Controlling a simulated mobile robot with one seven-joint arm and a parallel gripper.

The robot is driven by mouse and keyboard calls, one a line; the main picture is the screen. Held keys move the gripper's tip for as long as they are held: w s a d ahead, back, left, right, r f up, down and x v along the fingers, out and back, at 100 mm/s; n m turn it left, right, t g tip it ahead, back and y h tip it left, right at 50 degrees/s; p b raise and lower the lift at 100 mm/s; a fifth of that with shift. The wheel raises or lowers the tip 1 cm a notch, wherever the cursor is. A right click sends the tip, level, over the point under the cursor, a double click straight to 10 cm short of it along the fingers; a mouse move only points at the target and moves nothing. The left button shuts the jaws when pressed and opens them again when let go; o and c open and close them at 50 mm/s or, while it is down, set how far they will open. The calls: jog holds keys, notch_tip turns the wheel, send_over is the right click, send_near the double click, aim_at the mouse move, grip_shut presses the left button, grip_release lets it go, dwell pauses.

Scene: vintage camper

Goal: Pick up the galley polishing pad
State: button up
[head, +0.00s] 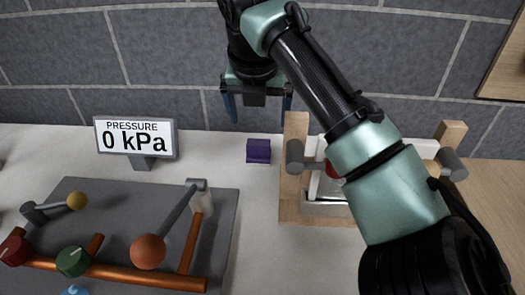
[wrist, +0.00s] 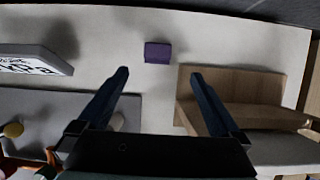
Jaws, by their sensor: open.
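The polishing pad looks to be the small purple block (head: 258,151) lying on the pale counter, between the pressure sign and a wooden frame. In the wrist view the purple block (wrist: 158,53) lies beyond the fingertips, roughly midway between them. My gripper (head: 258,108) is open and empty, its two blue fingers pointing down above and behind the block in the head view. In the wrist view my gripper (wrist: 159,73) has its fingers spread wide, apart from the block. Nothing hides the block.
A pressure sign (head: 136,138) reading 0 kPa stands left of the block. A grey panel (head: 105,205) with levers and copper pipes lies front left. A wooden frame (head: 293,210) stands close on the right, partly behind my arm. A grey tiled wall (head: 165,50) rises behind.

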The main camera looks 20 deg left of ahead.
aim_at(258, 144)
jog(key=x, duration=0.7)
jog(key=shift+f+b, duration=0.3)
jog(key=shift+b, duration=0.05)
jog(key=shift+a+b+x, duration=0.15)
jog(key=shift+x, duration=1.2)
jog(key=shift+a+b+x, duration=0.1)
jog(key=shift+b+x, duration=0.05)
jog(key=shift+x, duration=1.2)
jog(key=shift+r, duration=0.1)
jog(key=shift+c, duration=0.3)
jog(key=c, duration=1.4)
jog(key=shift+o, duration=0.2)
notch_tip(258, 144, up, 10)
jog(key=shift+r+p, duration=0.1)
jog(key=shift+p, duration=0.6)
